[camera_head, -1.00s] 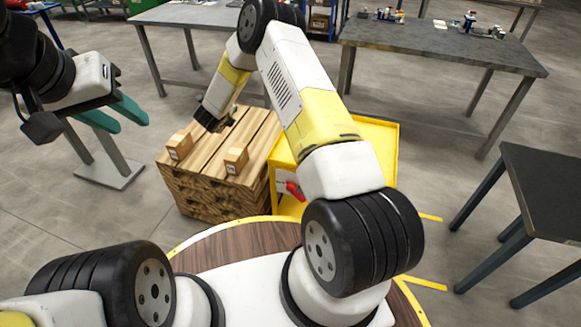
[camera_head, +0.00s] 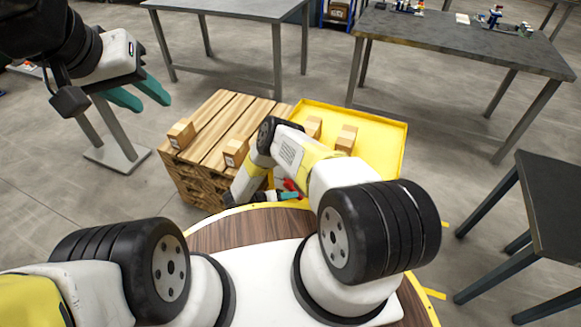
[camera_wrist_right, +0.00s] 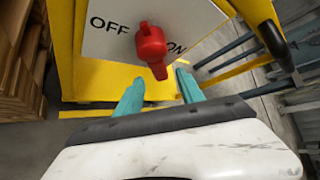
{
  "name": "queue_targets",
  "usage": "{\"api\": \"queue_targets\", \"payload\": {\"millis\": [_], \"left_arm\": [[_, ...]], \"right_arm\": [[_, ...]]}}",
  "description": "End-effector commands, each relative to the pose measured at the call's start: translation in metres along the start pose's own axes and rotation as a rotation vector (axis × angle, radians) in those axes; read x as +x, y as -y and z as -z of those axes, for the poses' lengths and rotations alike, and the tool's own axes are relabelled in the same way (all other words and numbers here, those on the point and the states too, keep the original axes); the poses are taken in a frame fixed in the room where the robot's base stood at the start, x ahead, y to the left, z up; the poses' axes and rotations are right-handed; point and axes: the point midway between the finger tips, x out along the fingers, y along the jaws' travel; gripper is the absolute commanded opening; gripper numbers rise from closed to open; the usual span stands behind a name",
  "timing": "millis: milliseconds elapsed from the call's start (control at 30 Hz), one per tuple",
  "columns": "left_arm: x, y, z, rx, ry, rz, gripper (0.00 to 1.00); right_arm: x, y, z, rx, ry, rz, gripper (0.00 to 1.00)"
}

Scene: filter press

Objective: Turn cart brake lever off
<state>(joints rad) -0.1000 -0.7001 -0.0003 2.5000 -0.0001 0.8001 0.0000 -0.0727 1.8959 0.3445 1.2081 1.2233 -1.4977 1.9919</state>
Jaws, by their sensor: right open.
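The red brake lever (camera_wrist_right: 152,46) sits on a white plate (camera_wrist_right: 105,32) marked OFF at left and ON at right, on the yellow cart (camera_head: 378,117). Its handle points down and slightly right in the right wrist view and partly covers the ON label. In the head view the lever (camera_head: 291,185) shows small beside my right gripper (camera_head: 288,196). In the wrist view my right gripper (camera_wrist_right: 160,78) is open, with a teal finger on each side of the handle's lower end; I cannot tell whether they touch. My left gripper (camera_head: 154,105) is open and empty at upper left.
A wooden pallet stack (camera_head: 215,112) with boxes stands left of the cart. Two boxes (camera_head: 346,138) rest on the cart. Grey tables (camera_head: 465,45) stand behind, and a dark table (camera_head: 550,190) is at right. Floor is clear between cart and dark table.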

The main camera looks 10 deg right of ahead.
Motion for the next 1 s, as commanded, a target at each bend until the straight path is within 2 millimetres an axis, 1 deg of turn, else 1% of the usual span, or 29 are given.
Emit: {"api": "queue_targets", "payload": {"millis": [33,100,200,300,433,633,667,700,867,900,1000], "left_arm": [[0.0,0.0,0.0,0.0,0.0,0.0,0.36],[0.0,0.0,0.0,0.0,0.0,0.0,0.36],[0.0,0.0,0.0,0.0,0.0,0.0,0.36],[0.0,0.0,0.0,0.0,0.0,0.0,0.36],[0.0,0.0,0.0,0.0,0.0,0.0,0.36],[0.0,0.0,0.0,0.0,0.0,0.0,0.36],[0.0,0.0,0.0,0.0,0.0,0.0,0.36],[0.0,0.0,0.0,0.0,0.0,0.0,0.36],[0.0,0.0,0.0,0.0,0.0,0.0,0.36],[0.0,0.0,0.0,0.0,0.0,0.0,0.36],[0.0,0.0,0.0,0.0,0.0,0.0,0.36]], "right_arm": [[0.01,0.001,0.0,0.003,-0.002,0.002,0.45],[0.021,0.001,0.001,0.001,-0.002,0.002,0.45],[0.034,0.0,0.0,0.0,-0.001,0.001,0.45],[0.043,0.0,-0.001,0.001,-0.001,0.0,0.45],[0.047,0.0,-0.001,0.0,0.0,-0.001,0.45],[0.047,0.0,-0.001,-0.001,0.001,-0.002,0.45],[0.047,0.0,-0.001,-0.001,0.001,-0.002,0.42],[0.047,0.0,-0.001,-0.001,0.001,-0.002,0.34],[0.047,0.0,-0.001,-0.001,0.001,-0.002,0.02],[0.047,0.0,-0.001,-0.001,0.001,-0.002,0.0],[0.047,0.0,-0.001,-0.001,0.001,-0.002,0.0]]}}
